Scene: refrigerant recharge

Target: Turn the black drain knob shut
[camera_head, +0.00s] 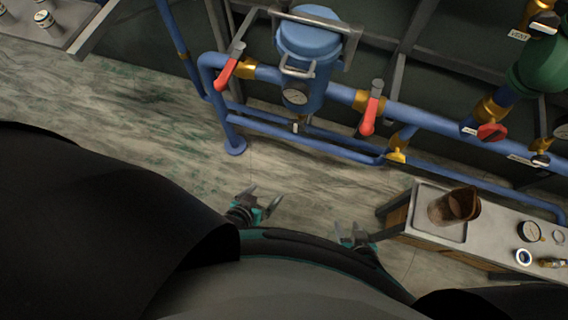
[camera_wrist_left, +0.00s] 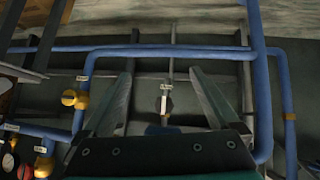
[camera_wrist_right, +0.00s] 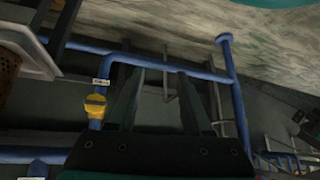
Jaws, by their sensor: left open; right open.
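The blue filter canister (camera_head: 303,80) hangs on the blue pipework in the head view. A small drain fitting (camera_head: 296,126) with a pale tag is under its bottom; the knob itself is too small to make out. In the left wrist view a tagged fitting (camera_wrist_left: 165,104) shows between the fingers, farther off; it appears to be this drain. My left gripper (camera_head: 266,196) is open and empty, over the floor, below and left of the canister in the picture. My right gripper (camera_head: 347,230) is open and empty, left of the bench. Neither gripper touches the pipework.
Red-handled valves (camera_head: 369,115) flank the canister. A lower blue pipe (camera_head: 310,134) runs along the front. A bench (camera_head: 437,250) with a brown jug (camera_head: 455,206) and gauges stands at right. Open floor (camera_head: 150,125) lies left. A yellow valve (camera_wrist_right: 95,105) shows in the right wrist view.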

